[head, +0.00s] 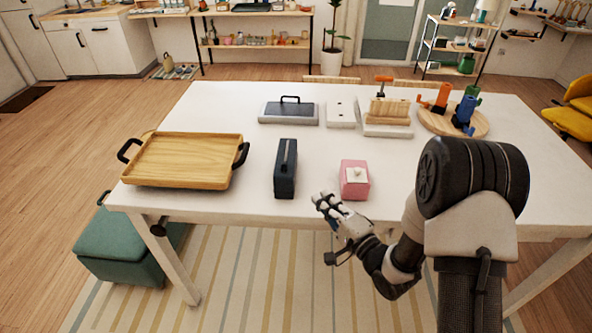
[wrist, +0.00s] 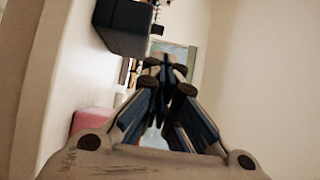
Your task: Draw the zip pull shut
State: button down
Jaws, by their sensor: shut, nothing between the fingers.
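A dark navy case (head: 285,172) stands upright on the white table, left of the pink tissue box. A pale line, likely its zip, runs along its top; the zip pull is too small to make out. In the wrist view, a dark box-shaped thing (wrist: 122,32), likely the same case, shows at the top edge, partly cut off. My gripper (head: 322,199) is at the table's front edge, right of the case and in front of the pink box, apart from both. In the wrist view its fingers (wrist: 164,75) come together, shut and empty.
The pink tissue box (head: 354,180) stands close beyond my gripper. A wooden tray (head: 180,183) with dark handles lies at the left of the white table (head: 262,222). A grey-lidded thing (head: 289,113), a white plate (head: 341,114) and a round board (head: 436,124) are farther back.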

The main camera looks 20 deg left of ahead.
aim_at(284, 166)
jog(key=b+x, duration=0.3)
jog(key=x, duration=1)
jog(key=shift+w+a, duration=0.25)
jog(key=shift+a, duration=0.1)
